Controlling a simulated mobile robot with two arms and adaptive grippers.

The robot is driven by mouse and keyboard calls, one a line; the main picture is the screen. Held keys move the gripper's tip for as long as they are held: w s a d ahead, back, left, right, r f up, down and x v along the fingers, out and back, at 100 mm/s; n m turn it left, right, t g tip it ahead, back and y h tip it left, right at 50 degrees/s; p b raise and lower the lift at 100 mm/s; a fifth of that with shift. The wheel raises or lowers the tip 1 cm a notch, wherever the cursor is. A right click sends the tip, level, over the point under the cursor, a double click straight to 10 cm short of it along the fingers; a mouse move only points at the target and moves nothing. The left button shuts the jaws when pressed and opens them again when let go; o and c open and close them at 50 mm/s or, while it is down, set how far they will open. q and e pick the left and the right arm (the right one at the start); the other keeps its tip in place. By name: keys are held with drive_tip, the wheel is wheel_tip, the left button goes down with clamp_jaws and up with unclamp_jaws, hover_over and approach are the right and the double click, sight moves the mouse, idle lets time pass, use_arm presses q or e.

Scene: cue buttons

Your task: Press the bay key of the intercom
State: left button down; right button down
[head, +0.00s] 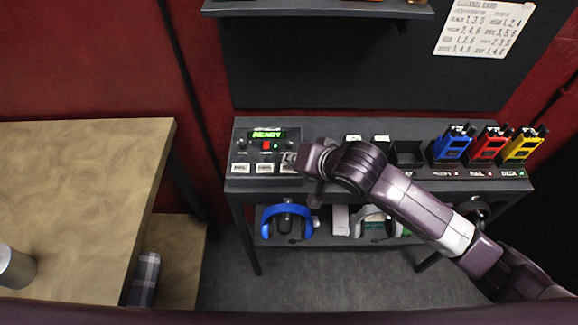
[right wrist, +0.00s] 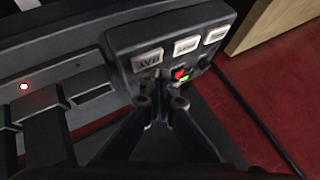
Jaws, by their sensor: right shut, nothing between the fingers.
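The intercom (head: 258,148) is a dark box at the left end of the shelf. It has a lit green READY display (head: 267,134), a red button and a row of white keys. The bay key (right wrist: 147,60) is at the left of the three keys in the right wrist view and reads BAY. My right gripper (right wrist: 163,98) is shut and empty, with its fingers close to the bay key; I cannot tell whether they touch it. In the head view the right gripper (head: 298,162) covers the intercom's right end. My left gripper is not in view.
Blue, red and yellow radios (head: 453,146) stand in holders at the shelf's right. Headsets (head: 287,216) hang below. A card (head: 484,27) with number lists is on the wall. A wooden table (head: 75,210) stands at the left, with a metal cylinder (head: 14,268) on it.

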drive_tip(key=shift+f, duration=0.2)
drive_tip(key=shift+f, duration=0.15)
drive_tip(key=shift+f, duration=0.5)
idle(0.9)
drive_tip(key=shift+r+p, duration=0.1)
drive_tip(key=shift+p, duration=0.25)
drive_tip(key=shift+r+p, duration=0.75)
drive_tip(key=shift+p, duration=0.25)
wheel_tip(320, 180, up, 5)
drive_tip(key=p, duration=0.6)
drive_tip(key=shift+r, duration=0.1)
